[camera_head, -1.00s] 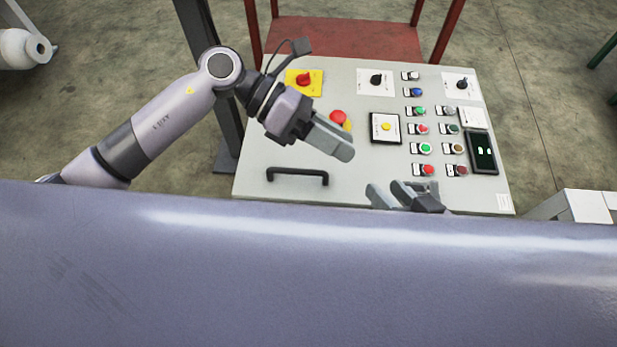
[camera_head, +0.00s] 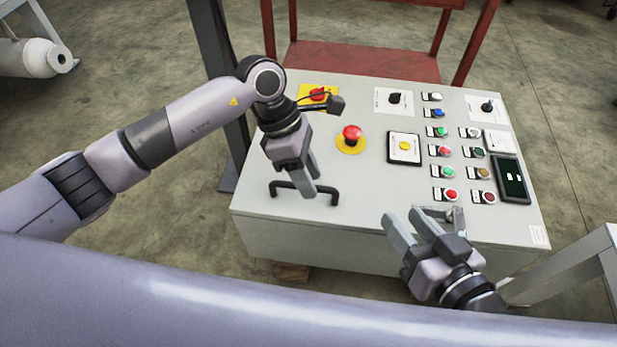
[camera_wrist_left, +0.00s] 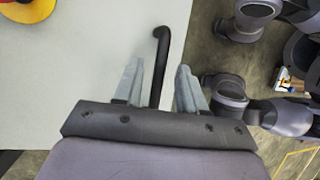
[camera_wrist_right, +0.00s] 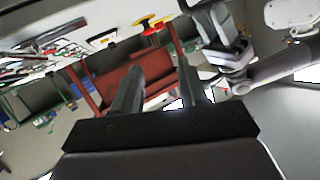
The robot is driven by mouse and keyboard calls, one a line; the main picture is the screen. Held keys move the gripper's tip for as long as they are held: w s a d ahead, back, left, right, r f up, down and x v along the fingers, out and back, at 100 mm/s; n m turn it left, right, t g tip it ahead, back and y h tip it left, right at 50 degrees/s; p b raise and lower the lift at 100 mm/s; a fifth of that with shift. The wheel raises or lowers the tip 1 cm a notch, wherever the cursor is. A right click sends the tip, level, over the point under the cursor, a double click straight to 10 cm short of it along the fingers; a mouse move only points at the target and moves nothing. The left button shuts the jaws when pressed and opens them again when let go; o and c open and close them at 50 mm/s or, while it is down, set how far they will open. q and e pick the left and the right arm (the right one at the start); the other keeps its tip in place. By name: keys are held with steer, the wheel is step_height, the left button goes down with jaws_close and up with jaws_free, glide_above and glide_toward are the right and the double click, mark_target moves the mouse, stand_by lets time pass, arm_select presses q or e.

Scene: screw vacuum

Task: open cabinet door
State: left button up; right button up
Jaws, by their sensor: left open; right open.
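The cabinet (camera_head: 350,207) is a light grey box with a sloped control panel on top. Its black bar handle (camera_head: 289,188) is at the panel's lower left in the head view. My left gripper (camera_head: 323,194) is over the handle and hides part of it. In the left wrist view the black handle (camera_wrist_left: 160,50) runs between the two open fingers (camera_wrist_left: 160,85); I cannot tell whether they touch it. My right gripper (camera_head: 405,228) is open and empty at the panel's front edge, right of the handle. In the right wrist view its fingers (camera_wrist_right: 158,85) hold nothing.
The panel carries a red emergency button (camera_head: 351,134), a rotary switch (camera_head: 396,98), several coloured push buttons and a dark display (camera_head: 511,180). A red frame (camera_head: 380,60) stands behind. A dark post (camera_head: 212,60) stands at the left, and a grey frame (camera_head: 575,265) at the right.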

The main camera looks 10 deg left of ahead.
arm_select(q)
steer(key=shift+f, duration=0.2)
steer(key=shift+d, duration=0.1)
jaws_close()
steer(key=shift+r, duration=0.1)
